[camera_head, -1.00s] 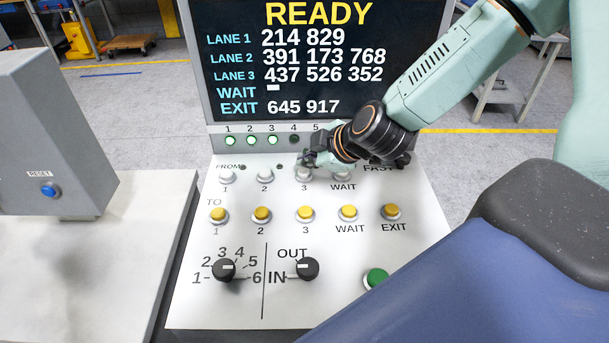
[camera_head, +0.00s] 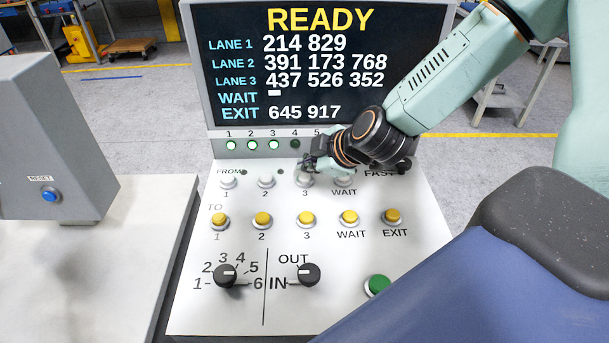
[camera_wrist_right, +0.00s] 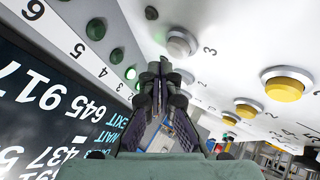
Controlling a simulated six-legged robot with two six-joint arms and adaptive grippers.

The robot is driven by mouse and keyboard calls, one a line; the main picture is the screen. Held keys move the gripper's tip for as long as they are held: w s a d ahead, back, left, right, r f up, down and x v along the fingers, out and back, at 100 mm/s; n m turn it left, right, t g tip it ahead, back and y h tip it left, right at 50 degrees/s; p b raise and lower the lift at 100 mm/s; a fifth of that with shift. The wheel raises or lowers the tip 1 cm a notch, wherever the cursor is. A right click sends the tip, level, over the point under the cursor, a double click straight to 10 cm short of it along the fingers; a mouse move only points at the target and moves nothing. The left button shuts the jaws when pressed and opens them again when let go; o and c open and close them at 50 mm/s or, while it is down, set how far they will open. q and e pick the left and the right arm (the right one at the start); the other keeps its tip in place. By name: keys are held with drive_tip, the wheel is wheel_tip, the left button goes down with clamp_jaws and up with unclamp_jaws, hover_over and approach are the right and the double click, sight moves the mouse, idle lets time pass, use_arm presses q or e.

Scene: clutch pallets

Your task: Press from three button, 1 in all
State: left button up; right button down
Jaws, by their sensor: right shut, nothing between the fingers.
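The grey FROM 3 button (camera_head: 304,181) is in the upper row of the sloped white panel (camera_head: 285,240). It also shows in the right wrist view (camera_wrist_right: 182,42), apart from the fingertips. My right gripper (camera_head: 308,163) is shut and empty, just behind this button, partly hiding the panel's upper edge. In the right wrist view its closed fingertips (camera_wrist_right: 158,70) show near the grey FROM 2 button (camera_wrist_right: 186,76); I cannot tell the exact gap to the panel. My left gripper is not in view.
The grey FROM 1 button (camera_head: 228,182) and the yellow TO 3 button (camera_head: 307,218) are close by. The screen (camera_head: 318,62) behind reads READY. Black knobs (camera_head: 225,275) and a green button (camera_head: 377,285) are lower down. A grey RESET box (camera_head: 50,140) stands at the left.

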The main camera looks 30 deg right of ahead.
drive_tip(key=shift+s, duration=0.1)
drive_tip(key=shift+f, duration=0.5)
drive_tip(key=shift+b, duration=0.3)
drive_tip(key=shift+f, duration=0.45)
idle(0.5)
idle(0.3)
drive_tip(key=shift+r+p, duration=0.95)
drive_tip(key=shift+p, duration=0.05)
